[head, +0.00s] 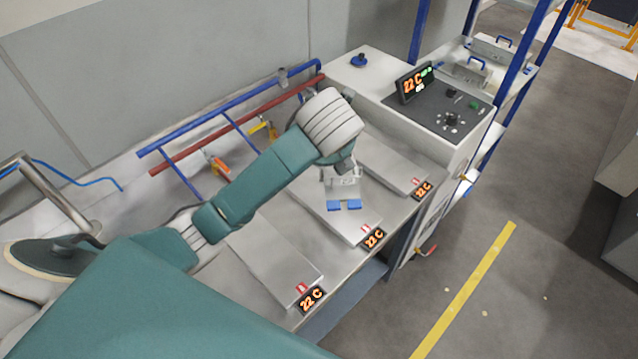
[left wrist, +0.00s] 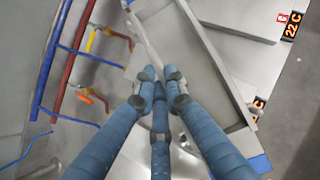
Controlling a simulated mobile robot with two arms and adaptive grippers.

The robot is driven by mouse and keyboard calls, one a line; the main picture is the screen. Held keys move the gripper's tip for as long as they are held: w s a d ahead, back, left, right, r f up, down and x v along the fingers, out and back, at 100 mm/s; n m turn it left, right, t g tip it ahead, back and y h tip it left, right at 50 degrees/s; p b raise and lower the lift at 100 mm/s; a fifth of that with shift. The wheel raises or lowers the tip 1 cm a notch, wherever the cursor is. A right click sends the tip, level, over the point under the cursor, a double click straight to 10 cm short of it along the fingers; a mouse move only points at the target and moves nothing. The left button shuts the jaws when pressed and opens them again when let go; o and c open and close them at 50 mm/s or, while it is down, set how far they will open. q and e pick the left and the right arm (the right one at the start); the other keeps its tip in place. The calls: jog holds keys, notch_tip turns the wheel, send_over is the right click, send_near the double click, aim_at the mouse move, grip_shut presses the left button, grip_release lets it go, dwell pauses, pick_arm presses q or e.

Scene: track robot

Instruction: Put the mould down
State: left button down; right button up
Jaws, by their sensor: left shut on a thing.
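My left gripper (left wrist: 160,88) has its blue-grey fingers closed together on the mould. The mould (left wrist: 190,50) is a light grey metal piece with raised edges, lying slantwise beyond the fingers in the left wrist view. In the head view the mould (head: 343,187), with blue parts at its near edge, is at or over the middle heating plate (head: 352,232). My left wrist and arm hide part of it. I cannot tell whether it touches the plate. My right gripper is out of view.
Flat plates lie to the left (head: 270,255) and right (head: 392,163), with 22 C displays at the bench front. Blue and red pipes (head: 235,125) with valves run along the back. A control box (head: 435,115) stands right. A blue-posted rack (head: 490,65) holds blue-handled boxes.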

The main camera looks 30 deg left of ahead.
pick_arm(q)
jog(key=w+a+r+n+g+y+p, duration=0.2)
jog(key=a+r+n+y+p, duration=0.1)
jog(key=a+r+n+p, duration=0.15)
jog(key=n+g+p, duration=0.2)
jog(key=n+p, duration=0.1)
jog(key=n, duration=0.1)
send_over(305, 194)
jog(key=d, duration=0.3)
jog(key=shift+m+y, duration=0.25)
jog(key=shift+y, duration=0.05)
jog(key=f, duration=1)
jog(key=s+f, duration=0.1)
jog(key=f, duration=0.4)
jog(key=shift+a, duration=0.1)
jog(key=shift+w+f+p, duration=0.1)
jog(key=shift+f+p, duration=0.4)
jog(key=shift+f, duration=1.75)
jog(key=shift+f, duration=0.1)
jog(key=c, duration=2.1)
grip_release()
jog(key=shift+f, duration=0.1)
